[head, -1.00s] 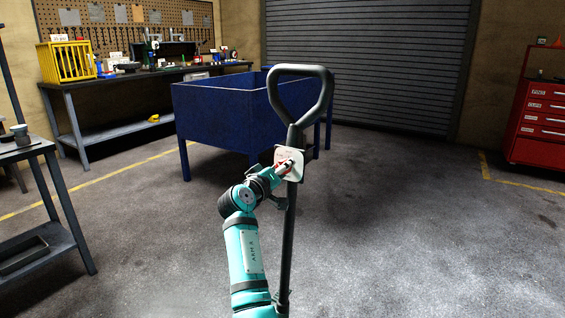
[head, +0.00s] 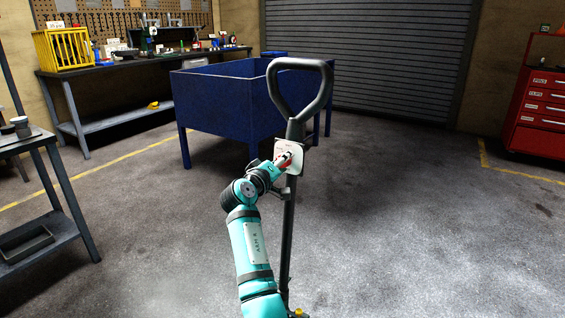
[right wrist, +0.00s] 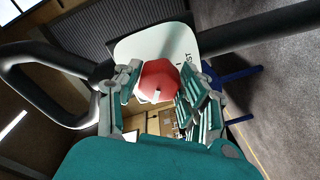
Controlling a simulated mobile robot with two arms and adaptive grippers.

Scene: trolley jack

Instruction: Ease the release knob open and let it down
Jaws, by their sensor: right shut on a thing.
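The release knob is a red faceted knob (right wrist: 158,82) with a white mark, in front of a white label plate (head: 291,147) on the upright black jack handle (head: 289,220). The handle ends in a black loop grip (head: 328,92) at the top. My right gripper (head: 283,160) reaches the knob from the lower left in the head view. In the right wrist view my right gripper (right wrist: 155,92) has its fingers on both sides of the knob, shut on it. The plate's lettering is partly hidden. My left gripper is not in view.
A blue open-topped bin on legs (head: 215,110) stands behind the handle. A workbench (head: 130,70) with a yellow crate (head: 63,50) is at the back left. A red drawer cabinet (head: 540,112) is at the right. Floor to the right of the handle is clear.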

